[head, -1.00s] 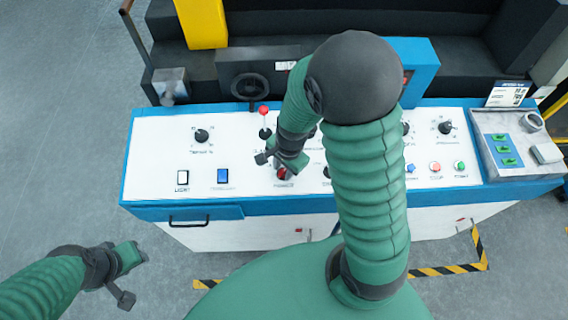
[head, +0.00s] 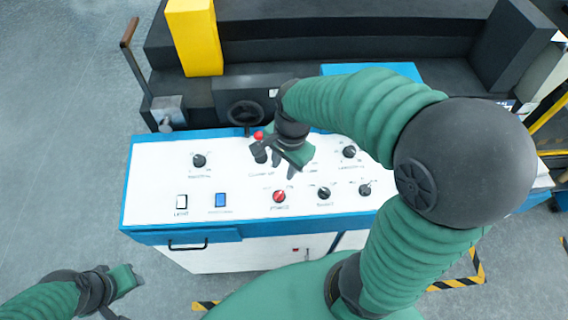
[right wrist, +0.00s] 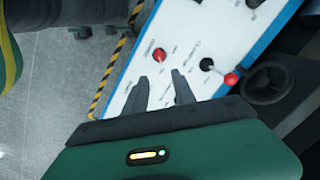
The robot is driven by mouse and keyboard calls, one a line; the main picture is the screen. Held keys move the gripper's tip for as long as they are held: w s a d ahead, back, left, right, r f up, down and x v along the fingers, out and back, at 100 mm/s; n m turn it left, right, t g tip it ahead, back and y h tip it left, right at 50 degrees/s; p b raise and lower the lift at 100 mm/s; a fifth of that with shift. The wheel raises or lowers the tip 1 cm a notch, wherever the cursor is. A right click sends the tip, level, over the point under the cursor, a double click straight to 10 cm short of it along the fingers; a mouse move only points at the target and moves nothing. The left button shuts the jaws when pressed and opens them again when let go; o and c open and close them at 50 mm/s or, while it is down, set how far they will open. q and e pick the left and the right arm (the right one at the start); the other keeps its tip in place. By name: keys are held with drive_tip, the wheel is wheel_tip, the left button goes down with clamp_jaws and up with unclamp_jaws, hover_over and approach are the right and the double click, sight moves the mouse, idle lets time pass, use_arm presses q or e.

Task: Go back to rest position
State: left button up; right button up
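My right gripper (head: 291,170) hangs over the white control panel (head: 150,185) in the head view, above and a little right of the red knob (head: 280,196). In the right wrist view its two dark fingers (right wrist: 160,75) are apart with nothing between them. The red knob (right wrist: 159,55) and the red-ball lever (right wrist: 231,79) lie beyond the fingertips there. My left gripper (head: 124,282) is at the lower left, over the floor and clear of the panel. Its fingers are too small to read.
A black handwheel (head: 245,113) stands behind the panel. A light switch (head: 181,201), a blue switch (head: 220,200) and black knobs sit on the panel. A drawer handle (head: 188,246) projects in front. Grey floor (head: 60,170) lies free at left.

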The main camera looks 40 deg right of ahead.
drive_tip(key=s+a+f+n+b, duration=0.1)
drive_tip(key=a+f+n, duration=0.1)
drive_tip(key=f+n, duration=0.2)
drive_tip(key=s+a+f+n+t+b, duration=0.1)
drive_tip(key=f+n, duration=0.4)
drive_tip(key=n, duration=0.6)
drive_tip(key=shift+s+a+b, duration=0.3)
drive_tip(key=shift+a+b, duration=0.25)
drive_tip(key=shift+a, duration=0.5)
